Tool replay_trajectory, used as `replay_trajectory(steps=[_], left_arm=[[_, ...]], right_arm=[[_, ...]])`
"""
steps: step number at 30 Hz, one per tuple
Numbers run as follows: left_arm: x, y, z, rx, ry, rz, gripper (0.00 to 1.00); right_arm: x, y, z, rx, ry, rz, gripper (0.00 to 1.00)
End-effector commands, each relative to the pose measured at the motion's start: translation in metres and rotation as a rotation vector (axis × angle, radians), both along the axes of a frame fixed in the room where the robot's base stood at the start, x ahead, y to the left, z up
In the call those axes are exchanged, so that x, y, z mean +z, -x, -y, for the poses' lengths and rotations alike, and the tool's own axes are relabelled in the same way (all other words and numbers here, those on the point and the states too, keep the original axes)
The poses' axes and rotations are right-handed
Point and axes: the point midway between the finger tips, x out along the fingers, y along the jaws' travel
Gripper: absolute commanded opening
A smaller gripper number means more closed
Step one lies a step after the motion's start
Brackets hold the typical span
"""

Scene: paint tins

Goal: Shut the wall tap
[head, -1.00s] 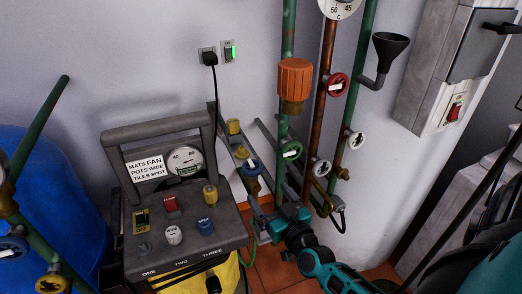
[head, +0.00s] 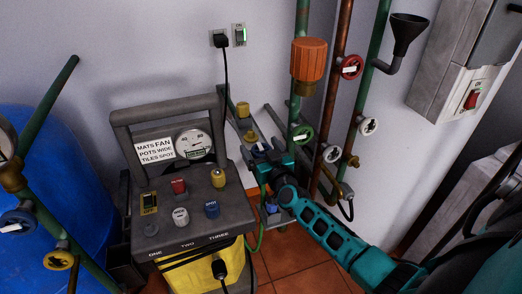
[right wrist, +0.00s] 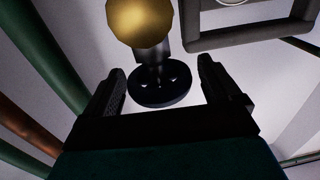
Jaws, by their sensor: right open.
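Several round tap handwheels show in the head view, and I cannot tell for sure which is the wall tap. A blue handwheel (head: 258,150) sits low on the wall beside brass fittings, partly hidden by my right gripper (head: 268,163). A gold knob (right wrist: 140,20) stands above the disc. Contact cannot be told. My left gripper is out of view.
A grey control box (head: 195,235) with knobs, a gauge and a handle stands left of the gripper. A green pipe, a rusty pipe, an orange cap (head: 309,58) and a black funnel (head: 407,32) are close on the right. A blue drum (head: 75,190) is at left.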

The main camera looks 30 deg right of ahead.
Motion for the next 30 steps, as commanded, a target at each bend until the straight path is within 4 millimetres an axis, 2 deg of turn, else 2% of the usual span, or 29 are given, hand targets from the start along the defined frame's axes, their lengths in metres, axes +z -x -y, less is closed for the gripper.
replay_trajectory(steps=[9, 24, 30], left_arm=[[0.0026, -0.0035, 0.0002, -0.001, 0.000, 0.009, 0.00], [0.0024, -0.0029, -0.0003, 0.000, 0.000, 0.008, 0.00], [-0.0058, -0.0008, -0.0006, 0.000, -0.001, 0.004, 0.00]], right_arm=[[0.0001, -0.0020, 0.0002, 0.000, 0.000, -0.001, 0.89], [0.0000, -0.0017, 0.0002, 0.000, 0.000, 0.000, 0.41], [-0.0019, -0.0018, 0.0009, 0.032, 0.004, 0.001, 0.40]])
